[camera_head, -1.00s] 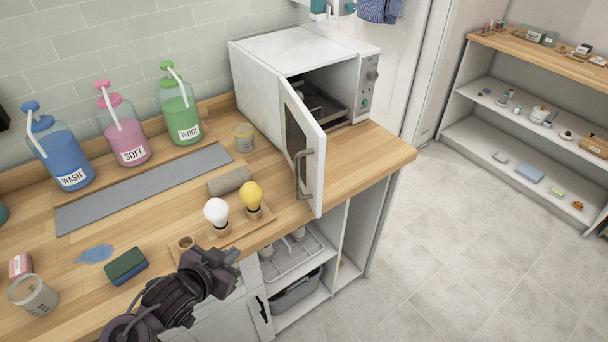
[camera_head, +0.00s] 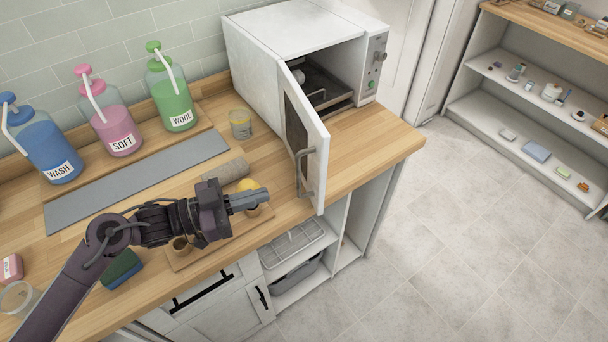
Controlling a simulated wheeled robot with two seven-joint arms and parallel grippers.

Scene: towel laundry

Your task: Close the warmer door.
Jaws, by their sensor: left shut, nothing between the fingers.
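The white warmer (camera_head: 300,35) stands on the wooden counter at the back. Its door (camera_head: 318,148) is swung open toward the front, with a grey vertical handle (camera_head: 304,172) on its outer face. A dark tray (camera_head: 328,88) shows inside. My left gripper (camera_head: 262,197) is shut and empty, pointing right. It is over the counter to the left of the door handle and apart from it. My right gripper is not in view.
Blue, pink and green pump bottles (camera_head: 172,95) stand along the wall. A rolled towel (camera_head: 226,173) and a small jar (camera_head: 240,124) lie left of the door. A sponge (camera_head: 122,268) is near the front edge. Open floor (camera_head: 450,220) lies right of the counter.

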